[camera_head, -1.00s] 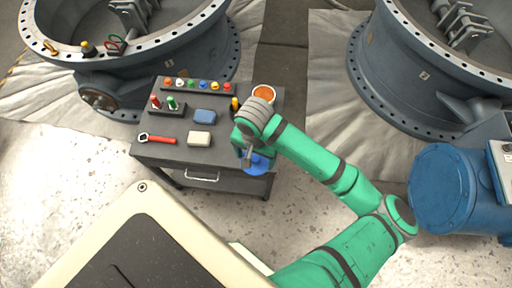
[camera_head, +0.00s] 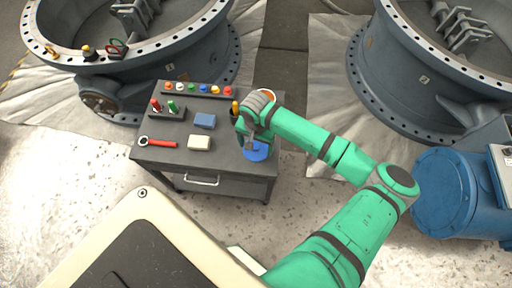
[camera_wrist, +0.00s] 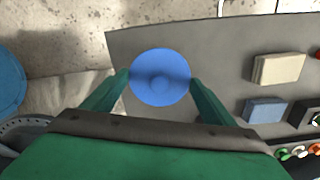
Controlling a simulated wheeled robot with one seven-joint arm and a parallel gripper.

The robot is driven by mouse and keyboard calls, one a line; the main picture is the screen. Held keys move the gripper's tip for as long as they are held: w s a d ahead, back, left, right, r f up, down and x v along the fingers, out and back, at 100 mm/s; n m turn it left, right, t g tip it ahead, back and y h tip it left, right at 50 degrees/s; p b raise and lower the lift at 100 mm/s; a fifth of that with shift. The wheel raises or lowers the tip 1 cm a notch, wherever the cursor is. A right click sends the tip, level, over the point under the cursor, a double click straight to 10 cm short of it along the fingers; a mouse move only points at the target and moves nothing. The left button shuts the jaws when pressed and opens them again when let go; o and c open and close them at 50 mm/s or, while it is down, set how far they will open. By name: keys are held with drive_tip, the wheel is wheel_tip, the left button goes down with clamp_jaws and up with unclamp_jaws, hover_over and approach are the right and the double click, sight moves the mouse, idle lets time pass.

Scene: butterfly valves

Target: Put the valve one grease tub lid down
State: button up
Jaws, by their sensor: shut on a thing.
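The round blue lid (camera_head: 257,151) is held flat between the two green fingers of my gripper (camera_wrist: 160,82), which is shut on its edges. An open tub with orange contents (camera_head: 267,93) stands at the back right of the cart, partly hidden by my arm.
A rack of coloured caps (camera_head: 198,89) runs along the back. Large valve bodies (camera_head: 150,70) stand behind. The cart's front right is otherwise clear.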

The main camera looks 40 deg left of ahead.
sight(256, 148)
drive_tip(key=shift+w+a+f, duration=0.2)
drive_tip(key=shift+w+f, duration=0.1)
drive_tip(key=shift+f, duration=0.2)
drive_tip(key=shift+w+a+f, duration=0.1)
drive_tip(key=shift+w+f, duration=0.05)
drive_tip(key=shift+f, duration=1.55)
drive_tip(key=shift+f, duration=0.1)
drive_tip(key=o, duration=1)
